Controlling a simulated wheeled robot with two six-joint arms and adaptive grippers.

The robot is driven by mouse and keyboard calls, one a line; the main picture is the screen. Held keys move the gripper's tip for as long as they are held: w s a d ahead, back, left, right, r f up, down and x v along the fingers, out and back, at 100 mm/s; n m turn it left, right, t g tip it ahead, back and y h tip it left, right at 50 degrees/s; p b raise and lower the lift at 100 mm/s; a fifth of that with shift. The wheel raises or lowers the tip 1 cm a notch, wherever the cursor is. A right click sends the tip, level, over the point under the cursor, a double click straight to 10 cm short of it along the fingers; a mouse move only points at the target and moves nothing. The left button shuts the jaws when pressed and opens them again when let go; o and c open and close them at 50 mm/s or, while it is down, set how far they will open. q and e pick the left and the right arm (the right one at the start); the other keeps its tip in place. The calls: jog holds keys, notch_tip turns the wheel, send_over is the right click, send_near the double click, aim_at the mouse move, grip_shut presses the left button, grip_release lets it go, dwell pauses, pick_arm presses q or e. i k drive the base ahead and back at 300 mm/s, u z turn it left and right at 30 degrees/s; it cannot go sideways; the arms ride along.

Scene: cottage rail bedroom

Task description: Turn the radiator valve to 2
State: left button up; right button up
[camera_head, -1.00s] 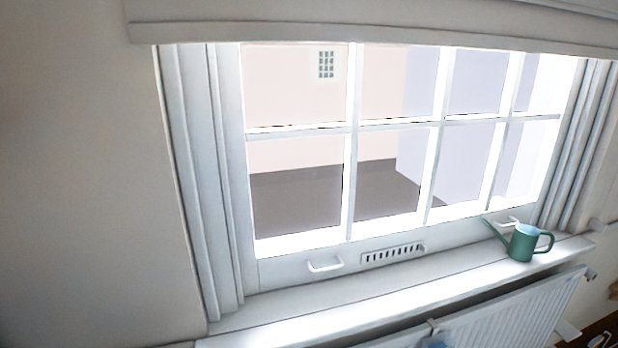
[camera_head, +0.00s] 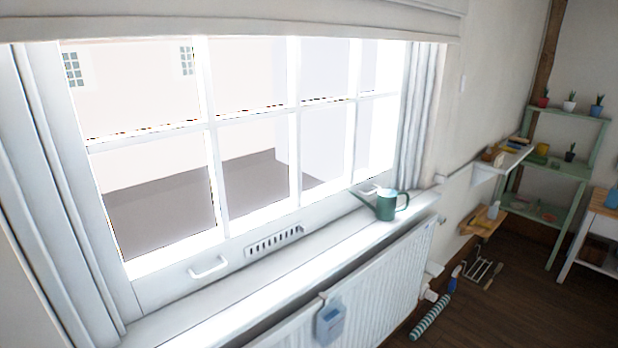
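A white panel radiator (camera_head: 378,286) hangs under the window sill. At its right end, low down, there is a small white fitting (camera_head: 429,294) that looks like the radiator valve. It is too small for any numbers or its setting to be read. Neither of my grippers is in view.
A green watering can (camera_head: 386,205) stands on the sill (camera_head: 300,262). A blue-grey container (camera_head: 330,321) hangs on the radiator's front. A striped roll (camera_head: 430,317) and a wire rack (camera_head: 481,272) lie on the wooden floor. Green shelves (camera_head: 549,215) with pots stand at the right.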

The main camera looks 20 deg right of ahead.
aim_at(431, 295)
jog(key=z, duration=2.25)
jog(key=i, duration=5.4)
jog(key=u, duration=3.4)
